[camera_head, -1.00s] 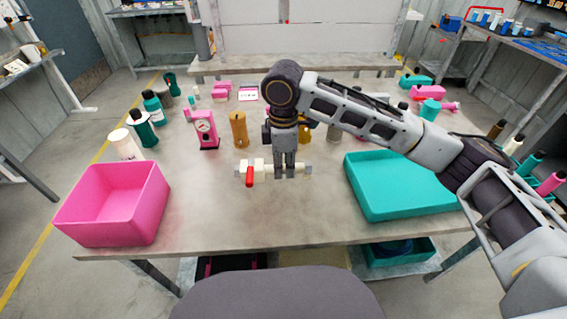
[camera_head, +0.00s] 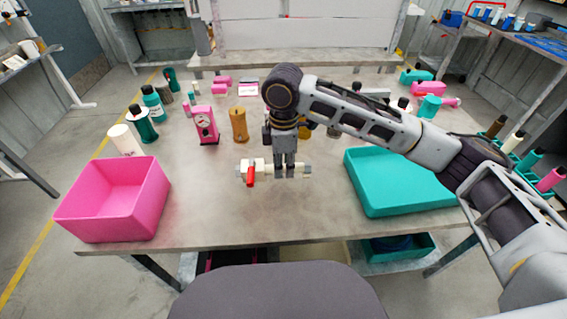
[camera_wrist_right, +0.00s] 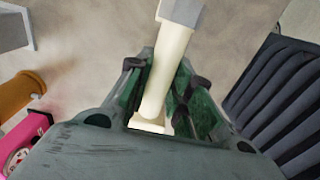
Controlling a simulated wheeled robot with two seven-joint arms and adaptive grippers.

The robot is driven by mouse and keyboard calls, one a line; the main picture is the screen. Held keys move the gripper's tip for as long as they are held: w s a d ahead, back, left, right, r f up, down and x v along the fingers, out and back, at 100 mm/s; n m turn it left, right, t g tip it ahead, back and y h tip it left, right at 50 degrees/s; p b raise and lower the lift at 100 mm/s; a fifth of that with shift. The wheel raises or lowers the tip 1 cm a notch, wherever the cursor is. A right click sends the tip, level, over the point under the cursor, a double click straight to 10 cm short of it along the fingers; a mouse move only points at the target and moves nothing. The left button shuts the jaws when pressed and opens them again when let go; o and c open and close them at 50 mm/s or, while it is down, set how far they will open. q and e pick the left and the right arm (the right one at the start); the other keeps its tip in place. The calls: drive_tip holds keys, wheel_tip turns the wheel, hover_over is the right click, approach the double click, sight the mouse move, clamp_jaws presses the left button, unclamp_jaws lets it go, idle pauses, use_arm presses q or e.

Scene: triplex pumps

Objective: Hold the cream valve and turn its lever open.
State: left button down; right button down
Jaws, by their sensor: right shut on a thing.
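The cream valve (camera_head: 260,166) is near the middle of the table, lying crosswise, with grey ends. Its red lever (camera_head: 250,176) points toward the table's front edge. My right gripper (camera_head: 284,172) comes down from above and is shut on the valve's pipe, to the right of the lever. In the right wrist view the cream pipe (camera_wrist_right: 168,65) runs between the two fingers, with its grey end at the top. The lever is hidden in that view. My left gripper is not in view.
A pink bin (camera_head: 115,205) stands at the front left and a teal tray (camera_head: 395,185) at the right. Behind the valve stand a pink gauge device (camera_head: 205,125) and an orange-brown cylinder (camera_head: 239,124). Bottles stand at the left. The table in front of the valve is clear.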

sight(284, 189)
drive_tip(key=shift+f, duration=3.2)
idle(1.8)
